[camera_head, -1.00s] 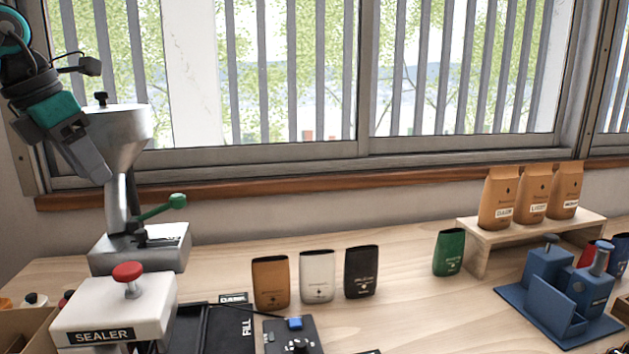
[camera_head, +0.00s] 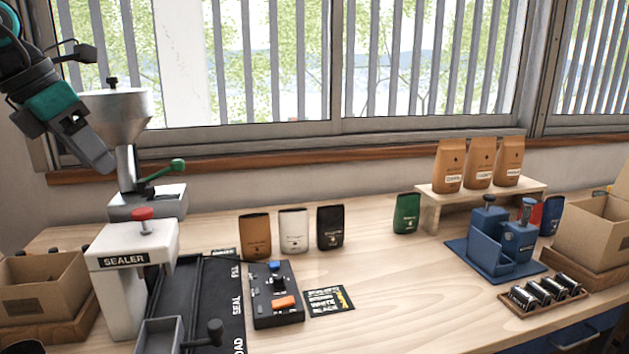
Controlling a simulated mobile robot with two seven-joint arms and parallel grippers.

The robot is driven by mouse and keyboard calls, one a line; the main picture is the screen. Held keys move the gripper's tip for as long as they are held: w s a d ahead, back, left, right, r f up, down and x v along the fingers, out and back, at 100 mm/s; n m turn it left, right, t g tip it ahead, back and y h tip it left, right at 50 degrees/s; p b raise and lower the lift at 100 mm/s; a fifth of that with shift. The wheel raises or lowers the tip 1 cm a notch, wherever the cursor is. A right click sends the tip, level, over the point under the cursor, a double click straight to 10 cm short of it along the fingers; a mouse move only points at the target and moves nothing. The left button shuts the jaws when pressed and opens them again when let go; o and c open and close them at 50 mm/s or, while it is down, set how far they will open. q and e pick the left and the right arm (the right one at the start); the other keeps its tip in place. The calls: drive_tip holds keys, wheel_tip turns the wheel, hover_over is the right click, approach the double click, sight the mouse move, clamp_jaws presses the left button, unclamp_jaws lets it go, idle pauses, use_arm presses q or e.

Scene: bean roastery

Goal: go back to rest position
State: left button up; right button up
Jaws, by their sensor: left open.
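My left gripper (camera_head: 97,160) comes in from the upper left on its dark and teal arm. It is open, points down and to the right, and I see nothing between its fingers. It overlaps the left side of the metal hopper machine (camera_head: 118,108) in the picture; I cannot tell whether they touch. My right gripper is not in view.
A white sealer (camera_head: 128,261) and a control box (camera_head: 273,292) stand in front. Brown (camera_head: 255,236), white (camera_head: 293,231), black (camera_head: 330,227) and green (camera_head: 407,213) pouches stand behind. Cardboard boxes (camera_head: 40,290) (camera_head: 600,232) flank the table. The table's middle right is clear.

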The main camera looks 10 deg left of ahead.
use_arm(q)
drive_tip(key=w+d+f+m+h, duration=0.2)
drive_tip(key=w+d+f+h, duration=0.15)
drive_tip(key=w+d, duration=0.45)
drive_tip(key=s+d+n+t+h, duration=0.2)
drive_tip(key=d+n+t+h, duration=0.5)
drive_tip(key=d+h, duration=1.1)
drive_tip(key=s+a+f+n+t+y, duration=0.1)
drive_tip(key=a+f+n+t+y, duration=0.1)
drive_tip(key=f+n+y, duration=0.95)
drive_tip(key=s+a+f+n+t+y, duration=0.25)
drive_tip(key=f+n+y, duration=0.8)
drive_tip(key=n, duration=0.55)
drive_tip(key=s+d+f+n+g+y, duration=0.1)
drive_tip(key=s+f+n+g, duration=0.2)
drive_tip(key=s+f+g, duration=0.6)
drive_tip(key=s+d+f+n+g, duration=0.15)
drive_tip(key=s+f+g, duration=0.4)
drive_tip(key=s, duration=0.75)
drive_tip(key=w+d+f+t+h, duration=0.1)
drive_tip(key=w+f+t, duration=0.6)
drive_tip(key=f+t, duration=0.2)
drive_tip(key=shift+w+d+f, duration=0.15)
drive_tip(key=shift+d+f, duration=0.25)
drive_tip(key=shift+f, duration=0.15)
